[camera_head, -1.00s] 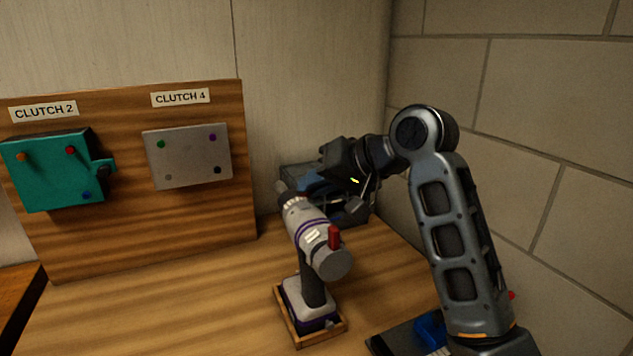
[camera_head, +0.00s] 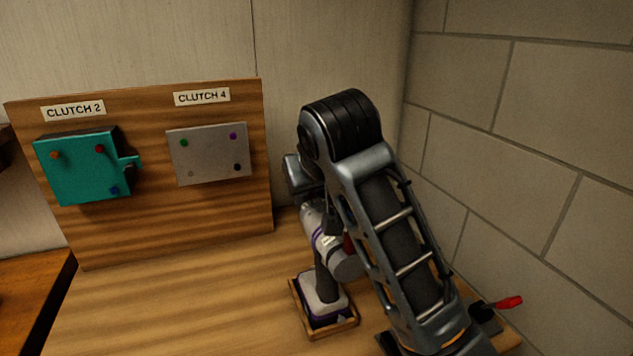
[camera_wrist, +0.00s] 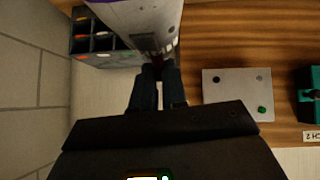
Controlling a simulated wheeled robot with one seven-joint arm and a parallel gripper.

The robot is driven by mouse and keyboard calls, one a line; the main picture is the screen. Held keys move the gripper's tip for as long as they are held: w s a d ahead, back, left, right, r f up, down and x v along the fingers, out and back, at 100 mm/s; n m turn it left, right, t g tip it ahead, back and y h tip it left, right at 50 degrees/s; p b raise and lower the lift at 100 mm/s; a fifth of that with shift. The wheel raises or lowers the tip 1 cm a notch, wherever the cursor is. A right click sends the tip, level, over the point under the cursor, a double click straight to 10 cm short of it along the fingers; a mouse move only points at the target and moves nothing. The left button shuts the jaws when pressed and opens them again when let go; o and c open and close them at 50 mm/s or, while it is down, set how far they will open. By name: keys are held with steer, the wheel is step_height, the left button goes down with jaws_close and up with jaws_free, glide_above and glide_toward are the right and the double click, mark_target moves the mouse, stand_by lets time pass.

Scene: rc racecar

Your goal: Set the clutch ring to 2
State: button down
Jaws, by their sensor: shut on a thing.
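The cordless drill (camera_head: 317,228), pale with purple bands and a dark handle, stands in a small wooden holder (camera_head: 345,328). In the wrist view its pale body (camera_wrist: 135,20) fills the top middle. My gripper (camera_wrist: 157,72) is shut at the front end of the drill, where the clutch ring sits; the fingers hide most of the ring. Its number marks cannot be read. In the head view my arm covers the gripper and part of the drill. The "CLUTCH 2" label (camera_head: 75,110) is above a teal block (camera_head: 80,175) on the wooden board.
The "CLUTCH 4" label (camera_head: 202,97) is above a grey plate (camera_head: 208,160) with coloured screws. A grey compartment bin (camera_wrist: 108,60) is at the upper left of the wrist view. A red-handled tool (camera_head: 507,303) lies at right, near the brick wall. The bench left of the drill is clear.

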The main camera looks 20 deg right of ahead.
steer(key=shift+a+h, duration=0.3)
steer(key=shift+h, duration=0.2)
steer(key=c, duration=1.2)
jaws_free()
steer(key=shift+o, duration=0.2)
steer(key=b+v, duration=0.1)
steer(key=v, duration=0.6)
steer(key=shift+s+a+r, duration=0.1)
steer(key=shift+s+r, duration=0.1)
steer(key=shift+s, duration=0.1)
